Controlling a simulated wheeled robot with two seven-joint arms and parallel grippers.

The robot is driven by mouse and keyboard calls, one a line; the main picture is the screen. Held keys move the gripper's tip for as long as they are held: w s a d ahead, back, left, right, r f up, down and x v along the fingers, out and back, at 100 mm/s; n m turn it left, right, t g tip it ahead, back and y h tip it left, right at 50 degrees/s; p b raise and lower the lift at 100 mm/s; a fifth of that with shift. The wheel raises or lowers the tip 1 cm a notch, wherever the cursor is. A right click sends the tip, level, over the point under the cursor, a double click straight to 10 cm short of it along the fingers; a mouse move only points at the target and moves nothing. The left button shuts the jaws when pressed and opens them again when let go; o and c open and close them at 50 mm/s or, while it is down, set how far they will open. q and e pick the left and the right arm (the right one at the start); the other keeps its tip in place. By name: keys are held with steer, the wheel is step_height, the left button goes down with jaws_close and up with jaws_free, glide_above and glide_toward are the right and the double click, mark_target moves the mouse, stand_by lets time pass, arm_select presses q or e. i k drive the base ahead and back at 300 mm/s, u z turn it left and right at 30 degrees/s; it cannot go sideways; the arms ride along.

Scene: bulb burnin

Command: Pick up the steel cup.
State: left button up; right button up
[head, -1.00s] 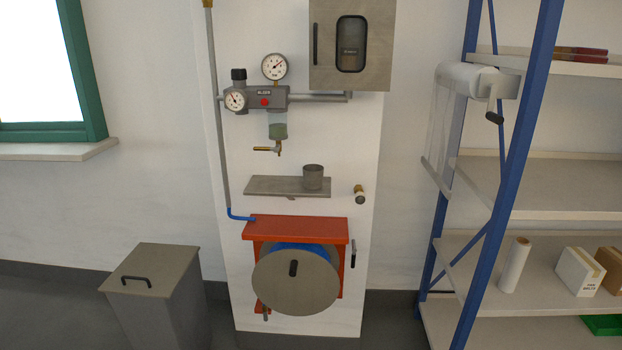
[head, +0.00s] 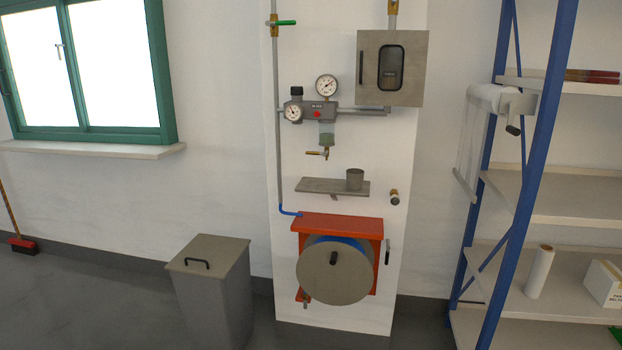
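The steel cup (head: 355,180) is a small grey cylinder. It stands upright on the right end of a narrow grey wall shelf (head: 318,186). The shelf is fixed to a white panel, below a regulator with gauges and above a red hose reel. Neither of my grippers is in the head view, and nothing touches the cup.
The orange-red reel housing (head: 338,222) with a round grey disc juts out below the shelf. A grey lidded bin (head: 210,290) stands on the floor to its left. A blue-framed shelf rack (head: 527,150) is at right. A brass drain valve (head: 318,154) hangs above the shelf.

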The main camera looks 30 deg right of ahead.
mark_target(355, 176)
steer(key=u, duration=0.25)
steer(key=i, duration=1.55)
steer(key=z, duration=1)
steer(key=i, duration=0.95)
steer(key=z, duration=1)
